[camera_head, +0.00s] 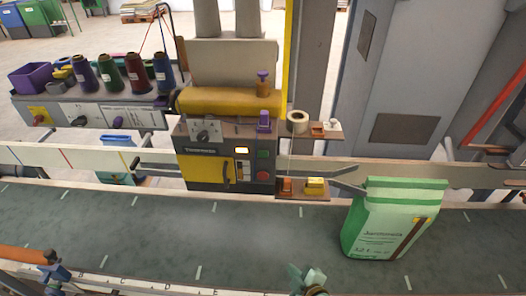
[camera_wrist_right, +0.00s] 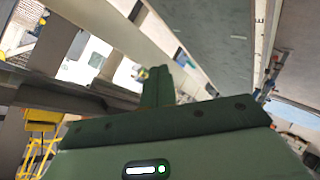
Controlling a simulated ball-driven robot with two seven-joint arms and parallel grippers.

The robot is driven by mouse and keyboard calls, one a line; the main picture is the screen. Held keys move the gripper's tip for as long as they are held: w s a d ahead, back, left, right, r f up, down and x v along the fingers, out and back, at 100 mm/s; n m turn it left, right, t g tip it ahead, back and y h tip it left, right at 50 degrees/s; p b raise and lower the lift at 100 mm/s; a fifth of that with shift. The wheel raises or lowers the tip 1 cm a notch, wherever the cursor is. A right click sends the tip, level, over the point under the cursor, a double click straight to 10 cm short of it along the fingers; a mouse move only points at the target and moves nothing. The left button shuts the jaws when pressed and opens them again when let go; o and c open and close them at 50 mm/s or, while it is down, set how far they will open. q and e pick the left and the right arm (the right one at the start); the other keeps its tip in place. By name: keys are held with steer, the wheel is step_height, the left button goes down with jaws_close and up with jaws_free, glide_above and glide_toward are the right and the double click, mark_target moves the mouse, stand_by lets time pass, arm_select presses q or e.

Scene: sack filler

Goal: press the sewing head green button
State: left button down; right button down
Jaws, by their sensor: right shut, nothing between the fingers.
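The sewing head (camera_head: 210,150) is a grey and yellow box with a dial at the middle of the head view, behind the belt. Its green button (camera_head: 263,153) is on the right part of the front face, above a red button (camera_head: 263,178). My right gripper (camera_head: 305,272) is small and dark green at the bottom edge, in front of the belt and well apart from the button. In the wrist view its fingers (camera_wrist_right: 157,86) are together with nothing between them. I do not make out the button in the wrist view. My left gripper is not in view.
A green and white sack (camera_head: 393,222) stands on the dark conveyor belt (camera_head: 150,228), right of the sewing head. Small shelves (camera_head: 313,192) jut out right of the buttons. Thread cones (camera_head: 107,76) stand on a rack at the left. The belt's left stretch is clear.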

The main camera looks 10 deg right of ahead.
steer(key=w+a+r+n+t+y, duration=0.2)
steer(key=r+n, duration=0.4)
steer(key=r, duration=0.4)
steer(key=w+a+r+n+t+y+p, duration=0.1)
steer(key=w+a+r+n+t+y, duration=0.1)
steer(key=r+n, duration=0.4)
steer(key=w+a+r+n+t+y, duration=0.2)
steer(key=r+n, duration=0.4)
steer(key=r, duration=0.8)
steer(key=shift+w+a+y+p, duration=0.15)
steer(key=shift+a+y+p, duration=0.15)
steer(key=shift+a+y, duration=0.55)
steer(key=shift+a, duration=0.1)
steer(key=b, duration=0.2)
glide_toward(263, 154)
steer(key=shift+w+a+r, duration=0.25)
steer(key=shift+w+a, duration=0.4)
steer(key=shift+a, duration=0.2)
steer(key=shift+w+a+r, duration=0.25)
steer(key=shift+w+a, duration=0.4)
steer(key=shift+a, duration=0.15)
steer(key=shift+w+a+r, duration=0.25)
steer(key=shift+w+a, duration=0.4)
steer(key=shift+a, duration=0.2)
steer(key=shift+w, duration=0.1)
